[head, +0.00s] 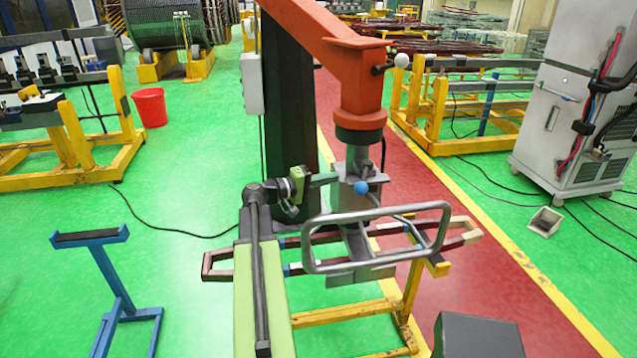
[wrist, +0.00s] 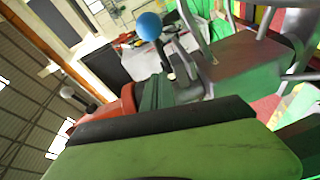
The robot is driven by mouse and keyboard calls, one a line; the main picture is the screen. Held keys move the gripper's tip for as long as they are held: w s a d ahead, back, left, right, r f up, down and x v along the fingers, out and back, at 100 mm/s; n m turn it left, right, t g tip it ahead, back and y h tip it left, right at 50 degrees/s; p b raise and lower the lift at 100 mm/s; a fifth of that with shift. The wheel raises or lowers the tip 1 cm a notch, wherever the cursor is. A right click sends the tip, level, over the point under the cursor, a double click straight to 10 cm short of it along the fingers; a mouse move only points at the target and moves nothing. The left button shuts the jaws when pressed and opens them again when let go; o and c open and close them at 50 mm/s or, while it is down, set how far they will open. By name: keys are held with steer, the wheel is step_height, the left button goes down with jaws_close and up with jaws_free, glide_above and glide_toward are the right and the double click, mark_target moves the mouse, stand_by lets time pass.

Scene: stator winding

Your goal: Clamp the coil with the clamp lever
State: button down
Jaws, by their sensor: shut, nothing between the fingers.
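The coil (head: 222,265) is a long dark red loop with pale and blue bands, lying across the hoist's grey clamp head (head: 362,268). A lever with a blue ball knob (head: 361,188) stands at the front of the clamp head; the blue ball (wrist: 148,26) also shows in the wrist view. My gripper (head: 328,179) is shut and empty, just left of the lever and slightly above the blue ball. No clear contact with the lever shows. Where the coil meets the clamp is partly hidden by a grey tubular handle (head: 375,238).
The orange hoist arm (head: 325,25) with a white ball knob (head: 401,60) stands above the clamp. A yellow stand (head: 345,313) is below the coil. A blue stand (head: 92,237) is at left, and a grey cabinet (head: 570,120) at right. Green floor at left is mostly clear.

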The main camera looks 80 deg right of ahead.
mark_target(364, 178)
steer(key=shift+s+a+f+b, duration=0.1)
steer(key=shift+s+f+b, duration=0.05)
steer(key=shift+s, duration=0.7)
steer(key=shift+s+a+f+b, duration=0.1)
steer(key=shift+s+f, duration=0.05)
steer(key=shift+s, duration=0.7)
steer(key=shift+s+a+f+b, duration=0.1)
steer(key=shift+s+f+b, duration=0.05)
steer(key=shift+s, duration=0.7)
